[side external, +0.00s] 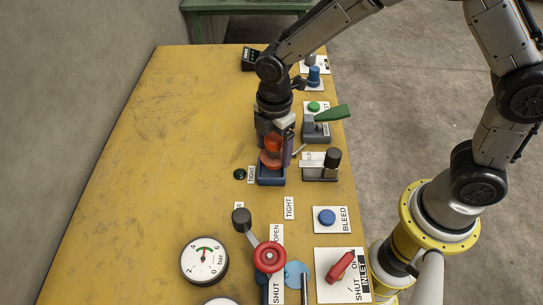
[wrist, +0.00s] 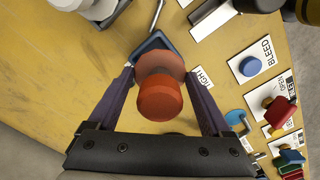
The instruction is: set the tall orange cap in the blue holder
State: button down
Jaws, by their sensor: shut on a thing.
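The tall orange cap (side external: 273,144) is a spool-like piece with a round top and a wider flange. In the wrist view the cap (wrist: 160,98) stands between my two fingers, its paler flange beyond the round top. My gripper (side external: 275,153) points down and is shut on the cap; in the wrist view the fingertips of my gripper (wrist: 160,73) meet the flange's two sides. The blue holder (side external: 271,179) is directly below the cap, and its rim (wrist: 148,43) shows past the flange. The flange is at or just above the holder's rim; I cannot tell whether it rests inside.
A grey clamp with a black knob (side external: 332,157) stands close right of the holder, and a green-handled lever (side external: 330,114) is behind it. A dark button (side external: 240,174) is just left. A red valve knob (side external: 268,257) and gauge (side external: 204,260) are in front. The yellow table's left side is clear.

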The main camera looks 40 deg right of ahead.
aim_at(271, 160)
jog(key=shift+w+a+f, duration=0.15)
jog(key=shift+w+f, duration=0.2)
jog(key=shift+f, duration=1.5)
jog(key=shift+f, duration=0.35)
grip_release()
notch_tip(271, 160, up, 13)
jog(key=shift+s+f, duration=0.1)
